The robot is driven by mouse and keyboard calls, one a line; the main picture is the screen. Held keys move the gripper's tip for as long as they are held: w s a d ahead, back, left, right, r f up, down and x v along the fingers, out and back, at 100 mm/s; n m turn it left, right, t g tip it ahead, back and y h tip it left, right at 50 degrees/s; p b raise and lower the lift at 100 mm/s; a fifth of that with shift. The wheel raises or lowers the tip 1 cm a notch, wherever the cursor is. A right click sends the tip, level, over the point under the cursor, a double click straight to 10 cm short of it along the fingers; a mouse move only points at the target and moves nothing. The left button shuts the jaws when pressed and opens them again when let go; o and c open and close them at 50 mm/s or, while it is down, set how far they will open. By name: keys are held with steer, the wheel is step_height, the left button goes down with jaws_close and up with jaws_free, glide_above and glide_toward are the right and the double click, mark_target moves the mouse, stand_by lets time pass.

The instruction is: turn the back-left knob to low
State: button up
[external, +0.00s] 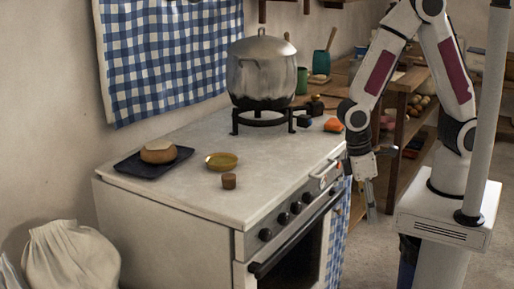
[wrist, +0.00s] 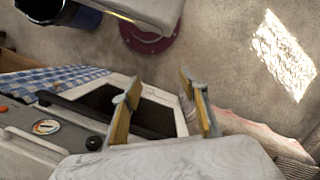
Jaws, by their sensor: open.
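Several dark knobs (external: 283,218) sit in a row on the front panel of the white stove (external: 190,203). I cannot tell which one is the back-left knob, and their settings are too small to read. My gripper (external: 370,212) hangs pointing down in front of the stove's right end, apart from the knobs. In the wrist view my gripper (wrist: 159,78) has its two fingers spread with nothing between them. One dark knob (wrist: 95,142) and a round dial (wrist: 46,127) with a red mark show at the left there.
A large metal pot (external: 262,70) stands on a black burner at the stove's back. A dark tray (external: 127,166) with a round loaf, a yellow dish (external: 221,161) and a small brown cup (external: 229,181) are on the top. An oven handle (external: 290,240) runs below the knobs.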

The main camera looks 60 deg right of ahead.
steer(key=s+a+f+m+t+y, duration=0.1)
steer(key=a+f+m, duration=0.1)
steer(key=a+f, duration=0.5)
steer(key=s+a+f+m, duration=0.15)
steer(key=a+f, duration=0.25)
steer(key=f, duration=0.6)
steer(key=w+f+m+t, duration=0.2)
steer(key=f+m+t, duration=0.1)
steer(key=f, duration=0.3)
steer(key=w+f+m+t, duration=0.2)
steer(key=w+f+m, duration=0.1)
steer(key=f, duration=0.4)
steer(key=w+d+r+m+t+h, duration=0.2)
steer(key=w+d+m+t+h, duration=0.1)
steer(key=w+d+m+t, duration=0.45)
steer(key=w+d+r+m+t+h, duration=0.1)
steer(key=r+t, duration=0.3)
steer(key=r, duration=0.5)
steer(key=w+d+r+m+t+h, duration=0.1)
steer(key=w+r+m+t+h, duration=0.1)
steer(key=r, duration=0.7)
steer(key=m+t, duration=0.1)
steer(key=t, duration=0.1)
steer(key=shift+d+t, duration=0.35)
steer(key=shift+d, duration=0.05)
